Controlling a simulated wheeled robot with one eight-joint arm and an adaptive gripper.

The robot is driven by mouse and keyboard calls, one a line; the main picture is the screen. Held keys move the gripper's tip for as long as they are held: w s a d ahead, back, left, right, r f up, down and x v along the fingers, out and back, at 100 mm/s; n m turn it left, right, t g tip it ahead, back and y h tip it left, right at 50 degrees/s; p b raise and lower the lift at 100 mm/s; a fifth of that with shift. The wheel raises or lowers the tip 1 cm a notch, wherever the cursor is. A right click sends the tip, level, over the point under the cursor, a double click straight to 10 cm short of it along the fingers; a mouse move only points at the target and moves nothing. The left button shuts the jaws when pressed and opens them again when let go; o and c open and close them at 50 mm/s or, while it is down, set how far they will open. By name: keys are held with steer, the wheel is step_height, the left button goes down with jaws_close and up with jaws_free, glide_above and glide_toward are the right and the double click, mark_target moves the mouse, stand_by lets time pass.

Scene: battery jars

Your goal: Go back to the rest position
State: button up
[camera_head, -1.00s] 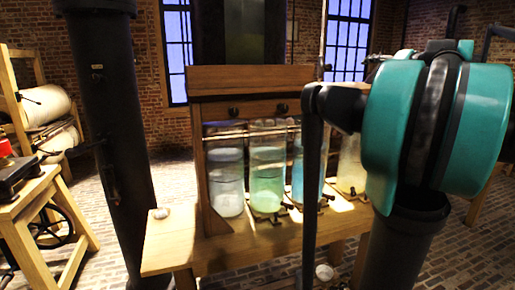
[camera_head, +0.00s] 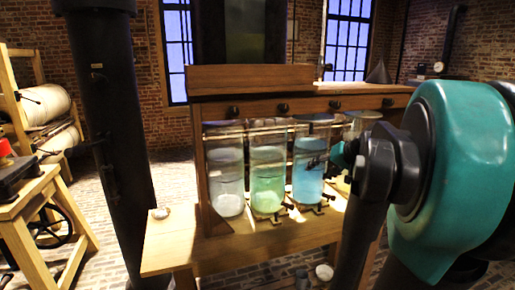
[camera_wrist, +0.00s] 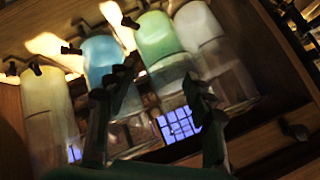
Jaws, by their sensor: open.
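Several glass battery jars stand in a row in a wooden rack (camera_head: 250,77). From the left they are a whitish jar (camera_head: 227,180), a green jar (camera_head: 267,185), a blue jar (camera_head: 307,180) and a pale yellow jar, mostly hidden behind my arm. The wrist view shows them reversed: yellow (camera_wrist: 45,95), blue (camera_wrist: 100,60), green (camera_wrist: 158,38), whitish (camera_wrist: 198,25). My gripper (camera_wrist: 158,82) is open, its two dark fingers apart with nothing held between them. In the head view my gripper (camera_head: 318,162) is small and dark before the blue jar; contact is unclear.
The rack stands on a wooden bench (camera_head: 165,250) with small taps along its front. A dark column (camera_head: 110,150) stands to the left, beside another wooden table (camera_head: 25,195). A small pale dish (camera_head: 324,272) is low in front of the bench. Brick floor is open at the left.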

steer(key=s+a+f+n+g+h, duration=0.1)
steer(key=s+f+h, duration=0.4)
steer(key=s+f, duration=1.5)
step_height(320, 180, down, 5)
steer(key=a+g, duration=0.1)
steer(key=g, duration=0.1)
steer(key=shift+s+a+r+n+g, duration=0.15)
steer(key=shift+s+n+g, duration=0.2)
steer(key=shift+n+g, duration=0.05)
